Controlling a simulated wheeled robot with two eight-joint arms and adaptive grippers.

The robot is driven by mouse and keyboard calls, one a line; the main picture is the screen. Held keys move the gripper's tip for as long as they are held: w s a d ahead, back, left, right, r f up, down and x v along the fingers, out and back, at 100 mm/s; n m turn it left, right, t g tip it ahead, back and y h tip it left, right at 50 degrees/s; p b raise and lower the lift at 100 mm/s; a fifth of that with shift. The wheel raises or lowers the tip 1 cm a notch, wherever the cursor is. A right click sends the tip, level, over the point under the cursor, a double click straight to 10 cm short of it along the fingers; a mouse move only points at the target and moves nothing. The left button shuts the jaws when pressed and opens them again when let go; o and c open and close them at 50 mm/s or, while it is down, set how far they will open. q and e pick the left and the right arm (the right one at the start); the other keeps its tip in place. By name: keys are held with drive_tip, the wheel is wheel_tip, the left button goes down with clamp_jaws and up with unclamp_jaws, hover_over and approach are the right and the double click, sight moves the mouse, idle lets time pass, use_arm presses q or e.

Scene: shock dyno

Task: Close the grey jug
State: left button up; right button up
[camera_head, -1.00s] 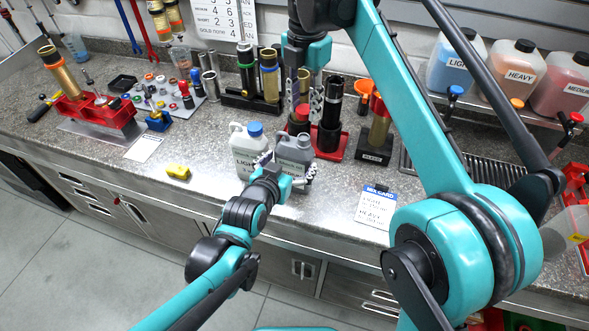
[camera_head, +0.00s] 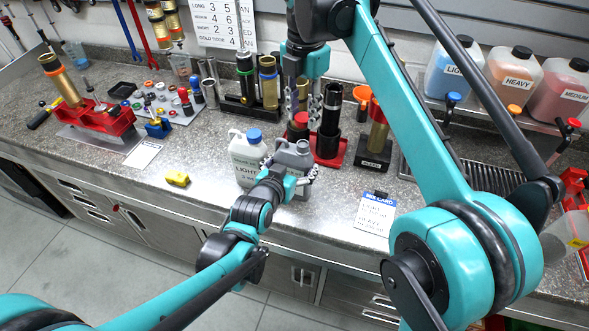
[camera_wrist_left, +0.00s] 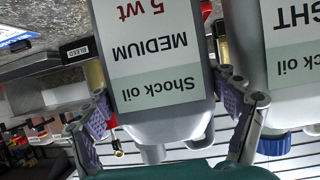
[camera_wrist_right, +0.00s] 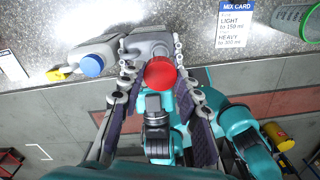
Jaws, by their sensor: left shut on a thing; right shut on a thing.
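The grey jug (camera_head: 293,155) stands on the bench, its neck uncapped in the head view. Its label in the left wrist view (camera_wrist_left: 150,55) reads "Shock oil MEDIUM 5 wt", upside down. My left gripper (camera_head: 288,170) is shut on the jug's body, one finger on each side. My right gripper (camera_head: 302,112) points down above the jug, shut on a red cap (camera_head: 298,119). In the right wrist view the red cap (camera_wrist_right: 160,73) sits between the fingers and covers the jug's mouth from sight. In the head view the cap is apart from the neck.
A white jug (camera_head: 245,160) with a blue cap stands close to the left of the grey jug. A red tray (camera_head: 334,158) with a black cylinder is behind. A yellow object (camera_head: 177,178) and a mix card (camera_head: 375,213) lie near the front edge.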

use_arm(q)
drive_tip(key=shift+c, duration=0.2)
use_arm(e)
hover_over(303, 144)
drive_tip(key=shift+f, duration=2.35)
drive_tip(key=shift+f, duration=0.9)
drive_tip(key=shift+f, duration=0.5)
